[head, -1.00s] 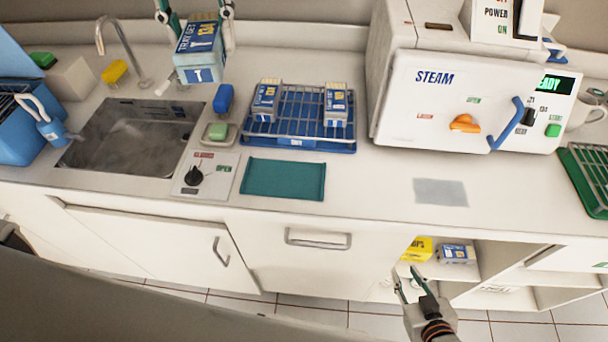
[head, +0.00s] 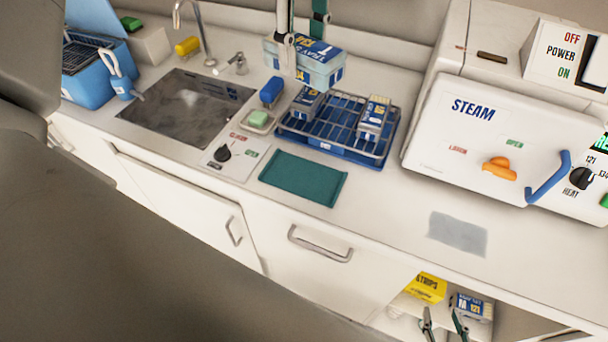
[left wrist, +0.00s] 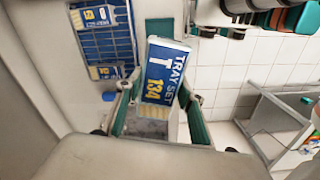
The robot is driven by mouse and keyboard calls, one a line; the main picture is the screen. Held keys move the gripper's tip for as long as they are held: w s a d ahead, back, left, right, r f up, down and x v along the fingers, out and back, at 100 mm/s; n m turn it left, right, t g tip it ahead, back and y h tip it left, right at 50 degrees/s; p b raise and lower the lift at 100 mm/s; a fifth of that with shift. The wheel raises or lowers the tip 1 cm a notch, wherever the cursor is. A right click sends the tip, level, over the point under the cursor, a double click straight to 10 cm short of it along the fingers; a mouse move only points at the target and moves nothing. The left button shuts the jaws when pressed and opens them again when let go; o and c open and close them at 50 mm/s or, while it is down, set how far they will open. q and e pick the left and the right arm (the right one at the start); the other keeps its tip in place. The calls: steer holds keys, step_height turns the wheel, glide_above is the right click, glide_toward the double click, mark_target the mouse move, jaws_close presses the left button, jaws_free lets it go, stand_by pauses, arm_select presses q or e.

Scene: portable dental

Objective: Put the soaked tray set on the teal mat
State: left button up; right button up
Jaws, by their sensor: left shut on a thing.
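My left gripper (head: 303,45) is shut on the tray set (head: 322,70), a pale blue box with a blue label. It holds it in the air over the back of the blue rack. In the left wrist view the tray set (left wrist: 163,72) reads "TRAY SET T 134" and sits between the teal fingers. The teal mat (head: 302,178) lies flat and bare on the counter, in front of the rack; a part of it also shows in the left wrist view (left wrist: 160,32). My right gripper (head: 443,325) is low at the bottom edge, fingers apart and empty, before the open shelf.
The blue rack (head: 352,153) holds two small labelled packs. The sink (head: 180,115) and dial panel (head: 223,158) are left of the mat. The steam sterilizer (head: 500,140) stands right. A grey pad (head: 458,233) lies on otherwise clear counter right of the mat.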

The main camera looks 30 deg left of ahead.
arm_select(q)
steer(key=n, duration=0.4)
steer(key=shift+f, duration=0.4)
steer(key=n, duration=0.3)
steer(key=f+n, duration=0.1)
steer(key=n, duration=0.2)
steer(key=shift+n, duration=0.4)
steer(key=n, duration=0.2)
steer(key=f+n, duration=0.1)
steer(key=n, duration=0.5)
steer(key=shift+f+n, duration=0.3)
steer(key=n, duration=0.3)
steer(key=f+n, duration=0.1)
steer(key=n, duration=1.5)
glide_toward(303, 176)
step_height(303, 176, down, 6)
steer(key=shift+r, duration=0.1)
